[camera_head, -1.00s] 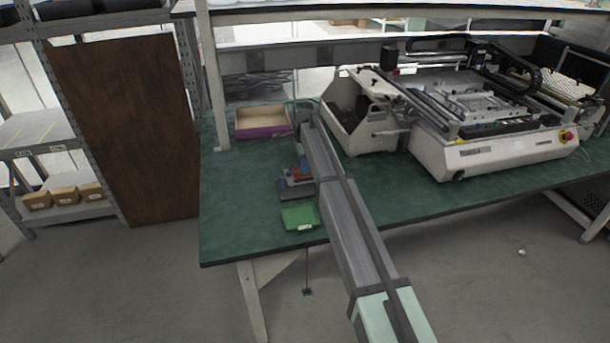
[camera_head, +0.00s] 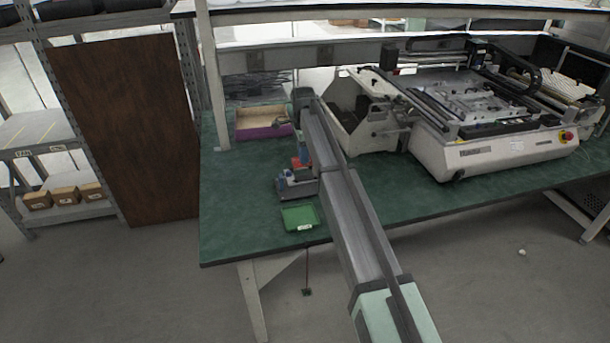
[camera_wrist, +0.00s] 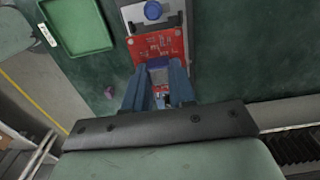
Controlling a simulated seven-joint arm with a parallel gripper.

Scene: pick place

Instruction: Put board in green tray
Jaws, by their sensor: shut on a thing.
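The red board (camera_wrist: 158,46) extends from between the blue fingertips of my gripper (camera_wrist: 158,70) in the wrist view. My gripper is shut on it. In the head view the board (camera_head: 301,162) shows as a small red patch beside my arm, above a grey fixture (camera_head: 290,192). That fixture, with a blue knob, is behind the board in the wrist view (camera_wrist: 131,12). The green tray (camera_head: 299,217) lies empty on the bench, in front of the fixture. It also shows at upper left in the wrist view (camera_wrist: 78,25). My arm hides part of the fixture area.
A shallow purple-sided box (camera_head: 263,131) stands at the back left of the green bench (camera_head: 235,205). A large white machine (camera_head: 490,150) fills the right side. Bare bench lies left of the tray, and the bench's front edge is close to it.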

